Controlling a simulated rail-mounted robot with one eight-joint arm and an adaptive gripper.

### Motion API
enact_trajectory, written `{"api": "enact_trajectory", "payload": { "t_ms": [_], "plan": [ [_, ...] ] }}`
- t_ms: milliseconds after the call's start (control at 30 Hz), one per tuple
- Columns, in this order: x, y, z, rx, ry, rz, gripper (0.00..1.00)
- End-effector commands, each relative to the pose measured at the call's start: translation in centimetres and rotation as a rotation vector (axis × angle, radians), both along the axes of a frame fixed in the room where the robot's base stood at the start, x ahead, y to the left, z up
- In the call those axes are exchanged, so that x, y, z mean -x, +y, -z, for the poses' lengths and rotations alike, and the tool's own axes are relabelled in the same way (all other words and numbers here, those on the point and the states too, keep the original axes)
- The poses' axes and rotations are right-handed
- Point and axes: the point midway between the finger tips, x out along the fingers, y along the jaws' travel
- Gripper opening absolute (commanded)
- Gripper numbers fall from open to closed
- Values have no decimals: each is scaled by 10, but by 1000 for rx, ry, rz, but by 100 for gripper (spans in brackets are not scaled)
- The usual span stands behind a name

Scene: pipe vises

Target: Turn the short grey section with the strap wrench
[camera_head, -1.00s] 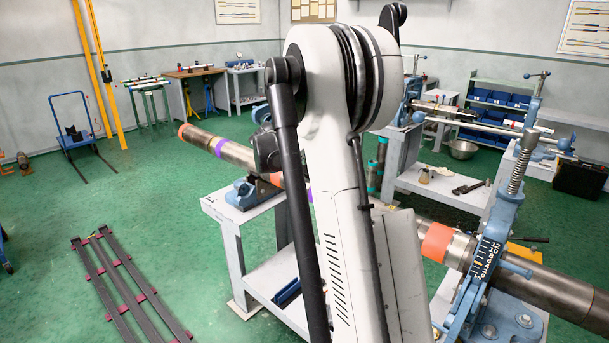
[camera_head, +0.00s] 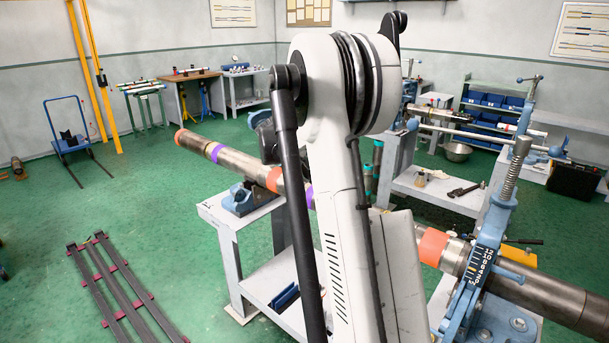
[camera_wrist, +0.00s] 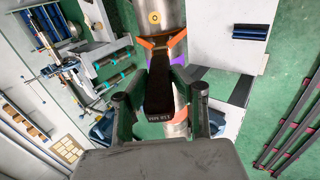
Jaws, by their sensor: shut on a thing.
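In the wrist view my gripper (camera_wrist: 160,98) is shut on the black handle of the strap wrench (camera_wrist: 159,80). The wrench's orange strap end (camera_wrist: 162,42) lies at the grey pipe (camera_wrist: 172,16). I cannot tell whether the strap goes fully around it. A purple band and a bright metal length of pipe show behind the handle. In the head view the grey pipe (camera_head: 236,162) carries purple and orange bands and runs behind my arm. My arm hides the gripper and the wrench there. I cannot tell which length is the short grey section.
A blue pipe vise (camera_head: 487,255) with a chain scale holds the pipe at right. A smaller blue support (camera_head: 243,197) stands under it on a grey bench (camera_head: 226,222). A dark rack (camera_head: 120,285) lies on the floor at left. The green floor around it is clear.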

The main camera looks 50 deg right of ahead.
Motion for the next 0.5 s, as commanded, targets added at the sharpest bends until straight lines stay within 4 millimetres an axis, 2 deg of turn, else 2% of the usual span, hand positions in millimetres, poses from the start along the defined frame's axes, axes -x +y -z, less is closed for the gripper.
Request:
{"api": "enact_trajectory", "payload": {
  "t_ms": [500],
  "plan": [
    [0, -19, -14, -87, 7, 2, 0]
  ]
}}
